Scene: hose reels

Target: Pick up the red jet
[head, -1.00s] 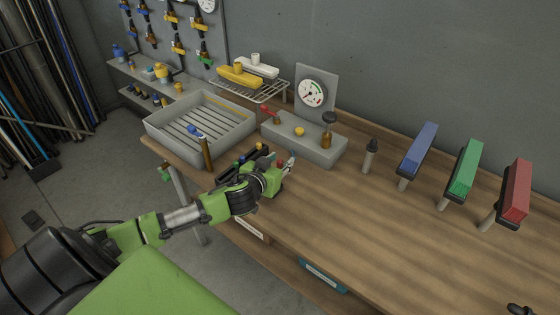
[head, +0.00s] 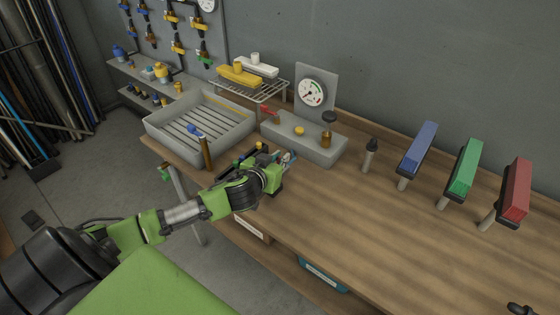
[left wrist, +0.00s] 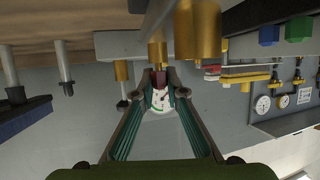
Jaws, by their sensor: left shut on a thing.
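The red jet (left wrist: 157,76) shows in the left wrist view as a dark red piece between my left fingertips, with a brass part (left wrist: 157,52) in line with it. My left gripper (left wrist: 158,92) is shut on it. In the head view my left gripper (head: 288,157) is over the front of the bench, just in front of the grey gauge block, and it hides the red jet. I cannot tell whether the jet is clear of its holder. A blue piece (left wrist: 268,36) and a green piece (left wrist: 298,28) are at the upper right of the wrist view.
The grey block (head: 318,148) with the gauge (head: 312,93) stands just behind the gripper. A grey slatted tray (head: 165,148) is to the left. Blue (head: 422,146), green (head: 466,168) and red (head: 515,190) blocks stand on posts to the right. The bench's middle is clear.

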